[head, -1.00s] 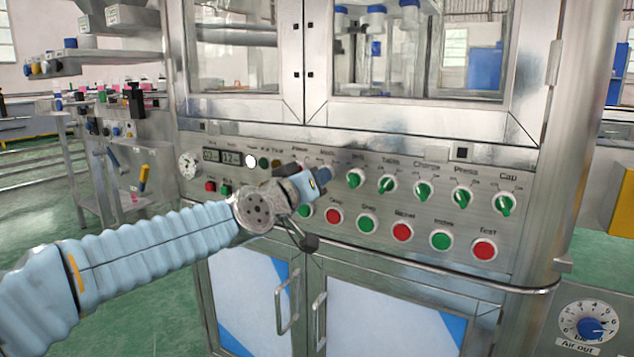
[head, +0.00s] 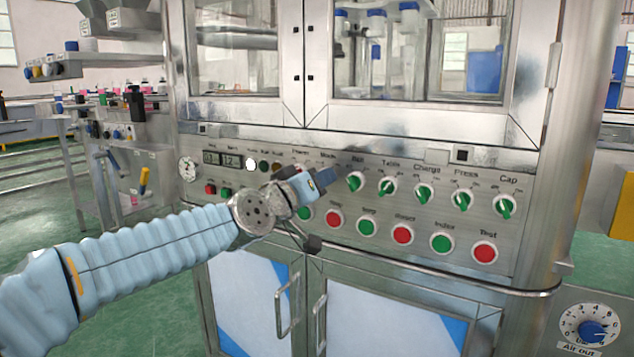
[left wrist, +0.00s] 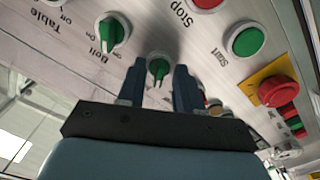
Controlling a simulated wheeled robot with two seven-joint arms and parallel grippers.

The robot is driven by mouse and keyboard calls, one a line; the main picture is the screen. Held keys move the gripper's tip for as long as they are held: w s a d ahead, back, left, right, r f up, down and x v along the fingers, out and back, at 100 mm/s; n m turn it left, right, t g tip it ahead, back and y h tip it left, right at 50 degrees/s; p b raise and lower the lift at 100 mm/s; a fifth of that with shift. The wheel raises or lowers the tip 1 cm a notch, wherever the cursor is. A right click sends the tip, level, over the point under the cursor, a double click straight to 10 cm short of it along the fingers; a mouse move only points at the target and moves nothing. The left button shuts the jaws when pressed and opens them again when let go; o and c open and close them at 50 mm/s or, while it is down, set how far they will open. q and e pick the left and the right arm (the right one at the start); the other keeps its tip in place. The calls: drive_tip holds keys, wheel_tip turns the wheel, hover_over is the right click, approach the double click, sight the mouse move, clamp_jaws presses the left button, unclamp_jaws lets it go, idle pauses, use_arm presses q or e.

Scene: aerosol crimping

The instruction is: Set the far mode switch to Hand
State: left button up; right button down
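The mode switch, a green knob on a white ring (left wrist: 158,67), shows between my left gripper's fingers in the left wrist view. In the head view it is hidden behind the gripper, below the "Mode" label. My left gripper (head: 328,180) is at the control panel; in the left wrist view its two blue fingers (left wrist: 160,88) stand apart, one on each side of the knob. I cannot tell whether they touch it. The switch's position marks are not readable. My right gripper is not in view.
The steel panel (head: 400,225) has a row of green knobs, with the Belt knob (head: 354,181) closest to my gripper. Red and green buttons (head: 367,227) lie below. A red button on a yellow plate (left wrist: 277,92) shows in the left wrist view. A rail (head: 430,278) runs under the panel.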

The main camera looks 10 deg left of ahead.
use_arm(q)
drive_tip(key=b+v, duration=0.1)
drive_tip(key=v, duration=1.2)
drive_tip(key=shift+s+b, duration=0.35)
drive_tip(key=shift+s, duration=0.05)
drive_tip(key=shift+a, duration=0.1)
